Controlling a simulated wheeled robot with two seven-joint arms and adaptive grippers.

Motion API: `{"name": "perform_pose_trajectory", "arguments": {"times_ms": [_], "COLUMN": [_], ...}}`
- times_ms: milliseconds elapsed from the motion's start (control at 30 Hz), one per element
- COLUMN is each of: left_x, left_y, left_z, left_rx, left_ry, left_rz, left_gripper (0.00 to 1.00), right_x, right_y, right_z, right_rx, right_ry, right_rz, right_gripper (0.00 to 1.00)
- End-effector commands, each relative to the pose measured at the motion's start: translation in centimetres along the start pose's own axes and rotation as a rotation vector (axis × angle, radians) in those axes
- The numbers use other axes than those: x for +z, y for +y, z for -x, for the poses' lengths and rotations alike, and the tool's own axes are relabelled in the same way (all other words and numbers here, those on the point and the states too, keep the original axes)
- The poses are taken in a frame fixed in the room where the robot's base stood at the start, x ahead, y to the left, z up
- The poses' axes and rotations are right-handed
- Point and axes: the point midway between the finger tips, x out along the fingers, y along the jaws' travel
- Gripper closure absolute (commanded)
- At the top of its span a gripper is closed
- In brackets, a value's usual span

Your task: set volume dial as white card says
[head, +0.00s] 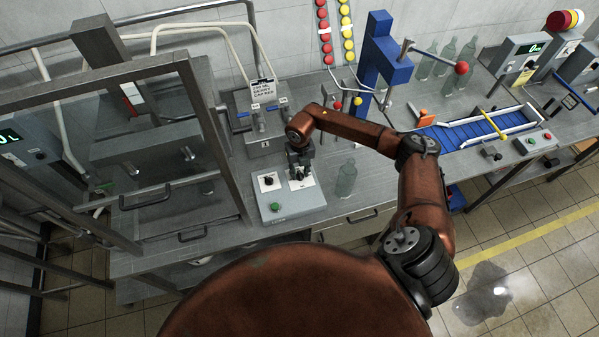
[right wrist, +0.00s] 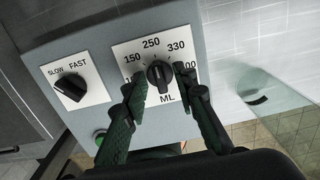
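The volume dial (right wrist: 159,75) is a black knob on a white plate marked 150, 250, 330 and ML, with other numbers partly covered. Its pointer appears to face up toward 250. My right gripper (right wrist: 162,78) is open, with one finger on each side of the knob; I cannot tell whether they touch it. In the head view, my right gripper (head: 299,172) is over the right plate of the grey control box (head: 290,206). The white card (head: 262,88) stands behind it, its small print hard to read. My left gripper is not in view.
A SLOW/FAST dial (right wrist: 70,88) is left of the volume dial, and a green button (head: 275,207) is in front. A clear bottle (head: 346,180) stands right of the box. A metal frame (head: 215,140) rises at left. A blue conveyor (head: 480,130) is at right.

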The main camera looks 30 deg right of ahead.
Motion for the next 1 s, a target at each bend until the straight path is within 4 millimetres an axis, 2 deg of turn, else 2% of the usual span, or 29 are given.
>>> {"name": "perform_pose_trajectory", "arguments": {"times_ms": [167, 267, 700, 833, 1000], "left_x": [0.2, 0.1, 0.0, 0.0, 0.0], "left_y": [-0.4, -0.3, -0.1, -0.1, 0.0], "left_z": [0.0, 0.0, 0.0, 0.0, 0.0], "left_rx": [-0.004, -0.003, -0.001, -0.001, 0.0], "left_ry": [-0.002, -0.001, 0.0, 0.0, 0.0], "left_rz": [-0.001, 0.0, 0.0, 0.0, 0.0], "left_gripper": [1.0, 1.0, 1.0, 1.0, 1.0], "right_x": [0.0, 0.1, 0.1, 0.1, 0.0], "right_y": [0.0, 0.0, 0.0, 0.0, 0.0], "right_z": [0.2, 1.2, 9.6, 11.2, 12.0], "right_rx": [0.0, 0.0, 0.0, -0.001, 0.001], "right_ry": [-0.001, -0.003, -0.003, -0.002, 0.0], "right_rz": [0.0, 0.001, 0.001, 0.001, 0.0], "right_gripper": [0.74, 0.74, 0.74, 0.74, 0.74]}}
